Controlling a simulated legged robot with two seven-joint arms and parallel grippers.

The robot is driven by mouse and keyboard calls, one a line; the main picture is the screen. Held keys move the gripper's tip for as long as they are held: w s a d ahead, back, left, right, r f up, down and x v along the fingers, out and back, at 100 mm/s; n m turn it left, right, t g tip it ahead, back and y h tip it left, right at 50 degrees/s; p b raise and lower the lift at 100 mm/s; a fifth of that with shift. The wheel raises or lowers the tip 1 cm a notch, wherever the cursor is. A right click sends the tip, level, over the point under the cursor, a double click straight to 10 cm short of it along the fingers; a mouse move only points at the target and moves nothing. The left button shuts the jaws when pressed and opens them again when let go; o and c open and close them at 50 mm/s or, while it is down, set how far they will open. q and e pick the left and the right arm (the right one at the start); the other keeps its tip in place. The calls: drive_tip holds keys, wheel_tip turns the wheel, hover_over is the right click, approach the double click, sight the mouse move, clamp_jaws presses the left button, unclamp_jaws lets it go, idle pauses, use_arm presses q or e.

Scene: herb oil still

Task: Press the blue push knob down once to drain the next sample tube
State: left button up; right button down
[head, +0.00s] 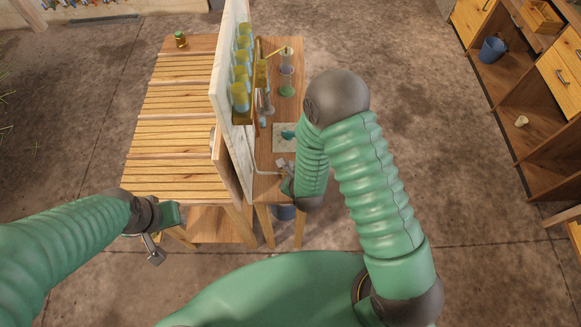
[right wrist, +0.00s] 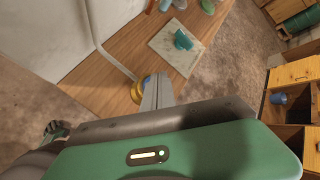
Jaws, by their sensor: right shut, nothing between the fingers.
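The blue push knob with a gold ring (right wrist: 137,93) shows in the right wrist view on the wooden bench, beside a pale tube, partly hidden behind my fingers. My right gripper (right wrist: 158,88) is shut and empty, its fingertips over or beside the knob; I cannot tell whether they touch it. In the head view my right gripper (head: 284,167) is at the bench's near end and the knob is hidden there. Several yellow-green sample tubes (head: 241,72) stand in a row on the upright white panel (head: 229,60). My left gripper (head: 153,252) hangs left of the bench, apart from it.
A teal object (right wrist: 184,40) lies on a pale board (right wrist: 166,46) beyond the knob. Glassware (head: 287,72) stands further back on the bench. A slatted table (head: 165,105) is left of the panel. Shelves with a blue bucket (head: 492,50) stand at right, with clear floor between.

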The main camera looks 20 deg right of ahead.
drive_tip(key=shift+f, duration=0.15)
idle(0.4)
drive_tip(key=shift+r+p, duration=0.45)
drive_tip(key=shift+r, duration=0.4)
drive_tip(key=shift+r, duration=0.1)
wheel_tip(320, 180, up, 5)
drive_tip(key=p, duration=0.4)
idle(0.4)
